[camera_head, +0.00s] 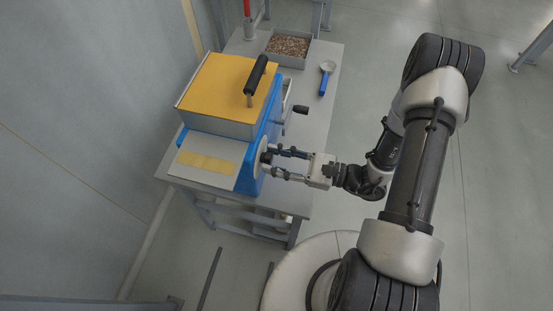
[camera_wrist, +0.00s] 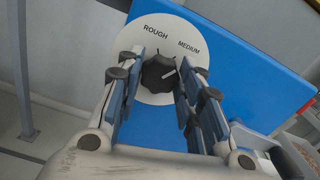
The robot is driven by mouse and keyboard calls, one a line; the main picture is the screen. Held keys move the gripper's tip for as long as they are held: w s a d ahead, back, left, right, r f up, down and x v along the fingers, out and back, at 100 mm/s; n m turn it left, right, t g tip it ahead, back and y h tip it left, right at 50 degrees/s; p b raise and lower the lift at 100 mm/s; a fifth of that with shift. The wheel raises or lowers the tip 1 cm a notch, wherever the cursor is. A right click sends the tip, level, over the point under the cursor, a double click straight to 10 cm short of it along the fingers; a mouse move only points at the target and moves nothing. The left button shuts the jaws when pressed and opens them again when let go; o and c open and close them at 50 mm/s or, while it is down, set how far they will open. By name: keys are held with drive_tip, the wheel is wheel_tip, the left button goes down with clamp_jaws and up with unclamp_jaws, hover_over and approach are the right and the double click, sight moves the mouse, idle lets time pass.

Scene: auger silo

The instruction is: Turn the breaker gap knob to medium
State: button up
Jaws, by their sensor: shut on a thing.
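The breaker gap knob (camera_wrist: 157,72) is dark and lobed, on a white round dial (camera_wrist: 150,27) on the blue machine side. In the wrist view the dial reads ROUGH at upper left and MEDIUM at upper right. A light mark on the knob points to the right and slightly up, below the line to MEDIUM. My gripper (camera_wrist: 157,80) is shut on the knob, with one finger on either side. The right finger hides the dial's lower right part. In the head view my gripper (camera_head: 268,164) reaches the machine's right side, and the knob is mostly hidden.
The blue machine (camera_head: 248,173) has a yellow lid (camera_head: 220,85) with a black handle (camera_head: 256,76). It stands on a grey table (camera_head: 317,103). A crank handle (camera_head: 300,110), a blue-handled scoop (camera_head: 325,80) and a tray of grain (camera_head: 288,46) lie beyond my gripper.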

drive_tip(key=shift+n, duration=0.4)
drive_tip(key=o, duration=1.1)
drive_tip(key=shift+c, duration=0.2)
drive_tip(key=v, duration=1.2)
